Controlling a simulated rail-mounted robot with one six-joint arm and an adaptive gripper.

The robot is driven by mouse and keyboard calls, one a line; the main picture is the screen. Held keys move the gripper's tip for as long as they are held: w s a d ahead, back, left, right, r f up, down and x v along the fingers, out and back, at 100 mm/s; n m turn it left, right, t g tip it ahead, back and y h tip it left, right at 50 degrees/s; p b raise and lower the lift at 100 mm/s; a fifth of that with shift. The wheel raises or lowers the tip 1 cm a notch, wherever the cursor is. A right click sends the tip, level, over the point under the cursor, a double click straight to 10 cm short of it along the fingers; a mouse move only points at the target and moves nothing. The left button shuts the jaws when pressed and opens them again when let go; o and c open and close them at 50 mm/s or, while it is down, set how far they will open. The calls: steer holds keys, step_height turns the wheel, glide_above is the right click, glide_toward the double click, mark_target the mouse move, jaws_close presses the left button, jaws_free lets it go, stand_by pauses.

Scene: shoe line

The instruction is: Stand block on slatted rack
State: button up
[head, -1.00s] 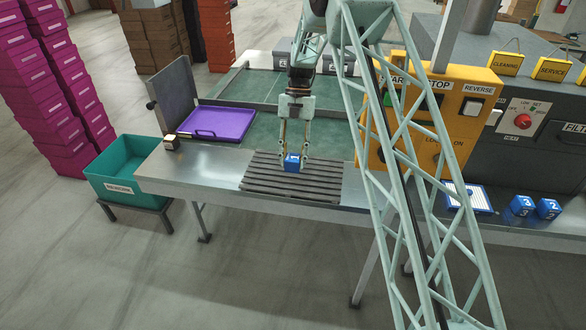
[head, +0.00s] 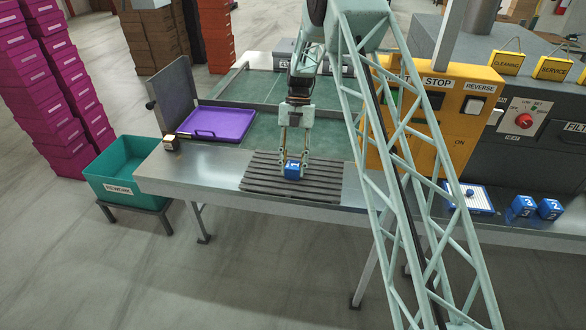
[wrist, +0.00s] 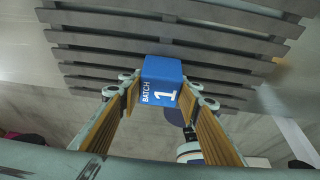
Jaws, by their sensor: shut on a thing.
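A blue block (head: 292,171) marked "BATCH 1" is between the fingers of my gripper (head: 295,165), which is shut on it. The block looks upright, low over the middle of the dark slatted rack (head: 262,180); I cannot tell whether its base touches the slats. In the wrist view, the block (wrist: 162,83) sits between the two finger pads, its label facing the camera, with the rack's slats (wrist: 95,57) behind it.
A purple tray (head: 222,125) and a small dark-and-tan block (head: 171,142) lie to the left. A teal rework bin (head: 115,190) stands off the table's end. A yellow control panel (head: 470,107) and two blue blocks (head: 522,206) (head: 549,209) are at right.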

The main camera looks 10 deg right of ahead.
steer(key=shift+f, duration=0.1)
steer(key=o, duration=0.9)
steer(key=shift+p+v, duration=1.3)
steer(key=shift+v, duration=4.85)
